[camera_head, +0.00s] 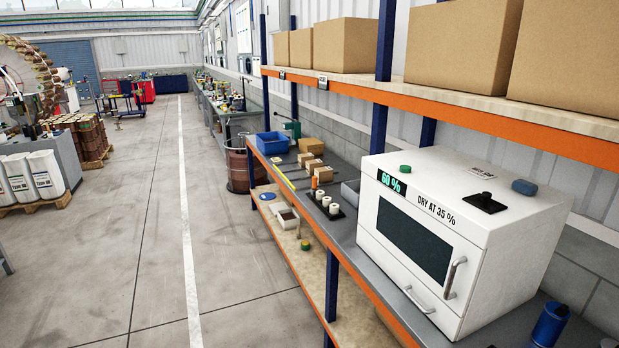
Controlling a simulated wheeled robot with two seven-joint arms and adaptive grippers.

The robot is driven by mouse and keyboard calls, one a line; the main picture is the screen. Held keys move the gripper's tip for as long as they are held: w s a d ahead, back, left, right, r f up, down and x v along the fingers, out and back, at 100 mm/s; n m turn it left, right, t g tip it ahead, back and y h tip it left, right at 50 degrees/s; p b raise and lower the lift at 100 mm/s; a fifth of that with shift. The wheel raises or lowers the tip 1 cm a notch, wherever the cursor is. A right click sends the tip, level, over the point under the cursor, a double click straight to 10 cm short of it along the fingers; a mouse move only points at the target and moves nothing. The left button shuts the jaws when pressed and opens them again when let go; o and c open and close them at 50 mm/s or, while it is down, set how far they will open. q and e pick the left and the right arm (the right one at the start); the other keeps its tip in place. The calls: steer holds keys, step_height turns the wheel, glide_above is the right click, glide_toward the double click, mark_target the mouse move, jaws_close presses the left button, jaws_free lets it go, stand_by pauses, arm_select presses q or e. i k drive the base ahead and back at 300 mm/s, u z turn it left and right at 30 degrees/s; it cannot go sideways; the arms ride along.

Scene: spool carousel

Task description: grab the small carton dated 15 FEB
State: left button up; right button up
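Several small brown cartons stand on the grey bench top beyond the white drying cabinet. One small carton (311,145) is at the back by the wall. A second small carton (305,158) and a third small carton (323,174) are nearer. They are too small in this view for me to read any date, so I cannot tell which is dated 15 FEB. Neither of my grippers is in view.
The white drying cabinet (463,232) fills the near bench. White spools (326,203), an orange item (314,183) and a blue bin (272,143) share the bench. Large boxes (345,46) sit on the shelf above. An aisle (160,200) of open floor lies left.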

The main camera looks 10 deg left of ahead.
mark_target(303, 157)
steer(key=u, duration=0.9)
steer(key=i, duration=1.6)
steer(key=u, duration=0.25)
steer(key=i, duration=1.95)
steer(key=z, duration=1)
steer(key=i, duration=0.5)
steer(key=k, duration=0.35)
steer(key=z, duration=0.85)
steer(key=i, duration=0.7)
steer(key=u, duration=0.15)
